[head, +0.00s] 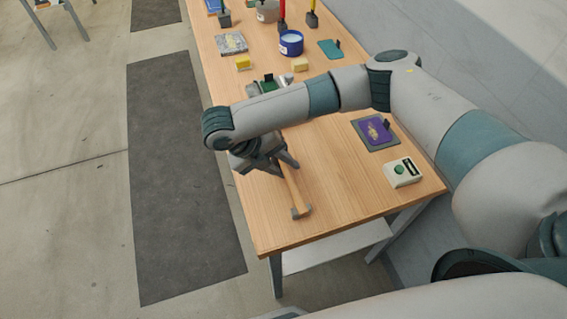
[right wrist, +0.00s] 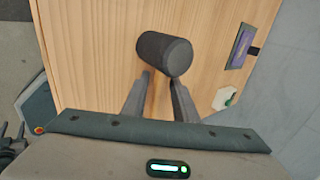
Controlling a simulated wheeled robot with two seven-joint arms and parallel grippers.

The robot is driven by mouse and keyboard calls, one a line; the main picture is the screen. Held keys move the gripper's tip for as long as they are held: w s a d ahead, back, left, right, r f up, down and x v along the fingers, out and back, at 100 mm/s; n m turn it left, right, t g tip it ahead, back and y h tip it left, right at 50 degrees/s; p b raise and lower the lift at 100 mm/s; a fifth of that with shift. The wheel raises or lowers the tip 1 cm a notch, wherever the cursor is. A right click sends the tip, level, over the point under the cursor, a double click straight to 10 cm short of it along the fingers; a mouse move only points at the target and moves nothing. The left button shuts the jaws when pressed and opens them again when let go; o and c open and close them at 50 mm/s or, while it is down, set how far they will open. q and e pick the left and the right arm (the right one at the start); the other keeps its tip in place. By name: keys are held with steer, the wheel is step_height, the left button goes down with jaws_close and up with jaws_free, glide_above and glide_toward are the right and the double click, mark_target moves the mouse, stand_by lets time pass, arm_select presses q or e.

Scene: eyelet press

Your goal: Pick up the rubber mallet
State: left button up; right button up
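The rubber mallet lies on the wooden table, its wooden handle (head: 291,187) reaching toward the table's near edge into a small grey rest (head: 301,212). Its dark cylindrical head (right wrist: 165,52) shows in the right wrist view just beyond my fingertips. In the head view that end is hidden behind my right arm and gripper. My right gripper (head: 285,168) is low over the handle, its fingers apart on either side of it. It also shows in the right wrist view (right wrist: 160,80). Contact with the handle cannot be made out.
A white box with a green button (head: 402,172) and a purple pad on a grey plate (head: 375,131) lie to the right. Behind my forearm are a blue tin (head: 291,43), yellow blocks and other goods. The table's left edge is close; a wall runs along the right.

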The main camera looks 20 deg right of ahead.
jaws_close()
steer(key=shift+r, duration=0.2)
steer(key=shift+r+b, duration=0.55)
steer(key=shift+r, duration=0.05)
steer(key=r, duration=0.1)
steer(key=d+r, duration=0.1)
steer(key=r, duration=0.1)
steer(key=shift+s+b, duration=0.2)
steer(key=shift+b, duration=0.2)
steer(key=s+d+r+b, duration=0.2)
steer(key=s+d+r, duration=0.4)
steer(key=d, duration=0.2)
steer(key=shift+s+d+r, duration=0.2)
steer(key=shift+s+r, duration=0.05)
steer(key=shift+s, duration=0.1)
steer(key=shift+a+f+b, duration=0.1)
steer(key=shift+a+b, duration=0.05)
steer(key=shift+b, duration=0.15)
